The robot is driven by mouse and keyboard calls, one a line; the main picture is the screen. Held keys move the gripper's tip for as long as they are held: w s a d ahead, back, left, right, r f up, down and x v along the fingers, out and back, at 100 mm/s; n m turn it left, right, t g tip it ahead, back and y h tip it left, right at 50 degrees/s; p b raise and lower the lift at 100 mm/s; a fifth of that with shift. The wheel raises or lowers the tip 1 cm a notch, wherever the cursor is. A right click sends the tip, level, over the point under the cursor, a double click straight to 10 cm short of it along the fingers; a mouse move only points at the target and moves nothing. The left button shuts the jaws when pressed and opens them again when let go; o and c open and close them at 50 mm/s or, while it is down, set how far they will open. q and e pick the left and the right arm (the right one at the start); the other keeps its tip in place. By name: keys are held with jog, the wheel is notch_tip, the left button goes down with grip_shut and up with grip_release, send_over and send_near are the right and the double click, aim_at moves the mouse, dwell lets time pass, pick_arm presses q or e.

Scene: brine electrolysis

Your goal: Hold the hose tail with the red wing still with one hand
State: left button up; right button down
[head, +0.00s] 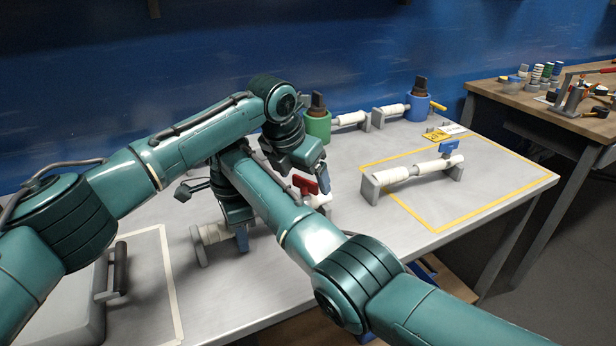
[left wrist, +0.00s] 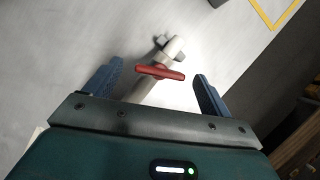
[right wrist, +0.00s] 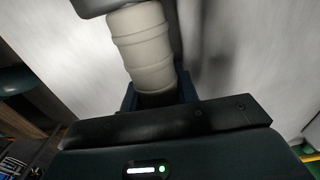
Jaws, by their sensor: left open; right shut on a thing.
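The white ribbed hose tail (head: 212,233) sits on a grey stand on the table, partly hidden behind my arms. It fills the top of the right wrist view (right wrist: 140,45). My right gripper (head: 241,238) is shut on it, with its fingers around it in the right wrist view (right wrist: 158,92). The red wing (head: 305,184) is on the same white assembly, to the right. My left gripper (head: 318,178) is open above the wing. In the left wrist view the red wing (left wrist: 160,72) lies between the two blue fingers, which appear clear of it.
A similar white piece with a blue wing (head: 449,147) stands inside a yellow outline at right. Green (head: 318,126) and blue (head: 417,106) pots with white hose pieces stand at the back. A black-handled grey box (head: 116,270) is at front left.

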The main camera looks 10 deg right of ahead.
pick_arm(q)
jog(key=v, duration=1.1)
jog(key=shift+r, duration=0.1)
jog(key=shift+c, duration=0.3)
